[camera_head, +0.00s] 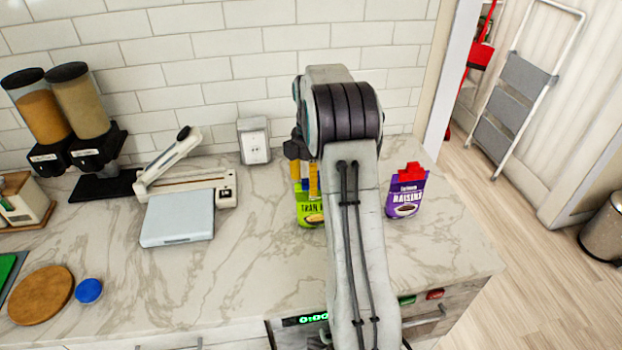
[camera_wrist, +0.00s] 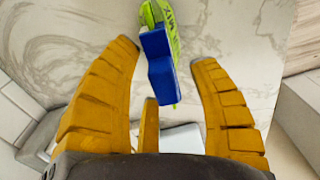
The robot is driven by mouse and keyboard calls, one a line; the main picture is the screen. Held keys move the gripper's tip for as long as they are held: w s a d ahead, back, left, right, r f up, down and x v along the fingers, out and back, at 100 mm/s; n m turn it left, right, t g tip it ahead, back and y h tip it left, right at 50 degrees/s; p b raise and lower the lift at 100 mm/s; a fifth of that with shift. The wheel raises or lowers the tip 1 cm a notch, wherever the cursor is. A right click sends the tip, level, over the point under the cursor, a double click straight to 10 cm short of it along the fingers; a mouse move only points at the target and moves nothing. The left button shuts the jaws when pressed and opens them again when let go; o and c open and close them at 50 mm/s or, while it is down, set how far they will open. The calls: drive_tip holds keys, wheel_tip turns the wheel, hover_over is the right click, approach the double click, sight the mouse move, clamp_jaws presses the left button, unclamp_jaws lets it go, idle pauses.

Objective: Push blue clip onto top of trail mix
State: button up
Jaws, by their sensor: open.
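The trail mix is a green bag (camera_head: 309,213) standing on the counter, partly hidden behind my arm in the head view. Its top edge also shows in the wrist view (camera_wrist: 150,13). The blue clip (camera_wrist: 160,68) lies along the top of the bag in the wrist view. I cannot tell how far down it sits on the bag. In the head view, the yellow fingers are just above the bag.
A purple raisins bag (camera_head: 407,193) with a red clip (camera_head: 411,171) stands right of my arm. A white outlet box (camera_head: 254,140) is near the tiled wall. The counter's right edge is beyond the raisins.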

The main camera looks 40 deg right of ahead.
wheel_tip(320, 180, up, 12)
drive_tip(key=shift+w, duration=0.1)
idle(0.7)
idle(0.5)
